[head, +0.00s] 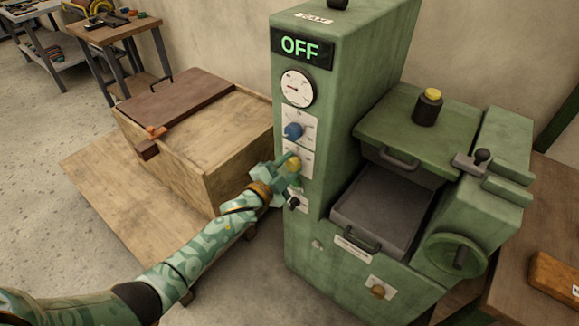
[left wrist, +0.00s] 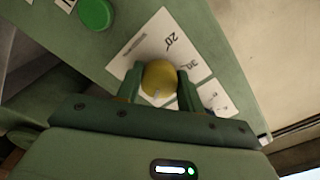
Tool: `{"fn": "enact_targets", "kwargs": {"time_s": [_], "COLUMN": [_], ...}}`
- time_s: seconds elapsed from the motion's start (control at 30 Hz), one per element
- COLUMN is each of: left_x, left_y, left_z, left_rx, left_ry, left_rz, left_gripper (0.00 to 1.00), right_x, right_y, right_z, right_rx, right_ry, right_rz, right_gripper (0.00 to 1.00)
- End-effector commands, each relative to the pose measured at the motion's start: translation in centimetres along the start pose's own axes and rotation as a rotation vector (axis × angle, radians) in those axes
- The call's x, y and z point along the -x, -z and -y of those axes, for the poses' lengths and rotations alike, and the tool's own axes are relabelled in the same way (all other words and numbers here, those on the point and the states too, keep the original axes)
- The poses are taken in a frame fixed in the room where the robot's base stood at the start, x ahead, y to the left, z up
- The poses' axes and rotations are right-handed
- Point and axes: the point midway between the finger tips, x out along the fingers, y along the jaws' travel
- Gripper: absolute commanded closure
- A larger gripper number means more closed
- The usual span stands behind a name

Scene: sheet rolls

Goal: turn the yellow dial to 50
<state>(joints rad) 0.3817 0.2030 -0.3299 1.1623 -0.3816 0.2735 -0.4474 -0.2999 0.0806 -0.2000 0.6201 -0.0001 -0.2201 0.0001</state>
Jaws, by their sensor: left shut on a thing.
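The yellow dial (head: 292,164) sits on a white scale plate on the front of the green machine's column, below the blue dial (head: 293,131). My left gripper (head: 287,170) is shut on the yellow dial. In the left wrist view the yellow dial (left wrist: 158,78) is between the two fingers of my left gripper (left wrist: 158,88). Its scale plate (left wrist: 150,45) shows the numbers 20 and 30; the fingers hide part of it. I cannot tell which number the dial points to. My right gripper is not in view.
The display (head: 301,47) reads OFF above a round gauge (head: 297,88). A black switch (head: 293,202) is close below my left gripper. A wooden crate (head: 190,150) stands left of the machine. A green button (left wrist: 95,14) shows in the left wrist view.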

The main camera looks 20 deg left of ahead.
Motion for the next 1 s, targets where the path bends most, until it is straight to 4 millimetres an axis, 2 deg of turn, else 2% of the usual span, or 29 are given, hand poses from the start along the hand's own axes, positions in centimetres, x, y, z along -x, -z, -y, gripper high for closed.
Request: {"fn": "enact_targets", "kwargs": {"time_s": [0.6, 0.63, 0.7, 1.0], "left_x": [0.15, 0.15, 0.13, 0.27], "left_y": [-0.19, -0.19, -0.16, -0.07], "left_z": [-0.33, -0.33, -0.3, -0.08], "left_rx": [-0.041, -0.041, -0.04, -0.038], "left_ry": [-0.006, -0.006, -0.006, -0.002], "left_rz": [0.005, 0.005, 0.004, 0.002], "left_gripper": [0.85, 0.54, 0.41, 0.41], "right_x": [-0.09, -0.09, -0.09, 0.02], "right_y": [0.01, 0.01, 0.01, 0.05], "right_z": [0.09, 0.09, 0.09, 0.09], "right_rx": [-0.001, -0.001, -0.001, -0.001], "right_ry": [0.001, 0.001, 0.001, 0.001], "right_rz": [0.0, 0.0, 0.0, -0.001], "right_gripper": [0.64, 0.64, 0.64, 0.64]}}
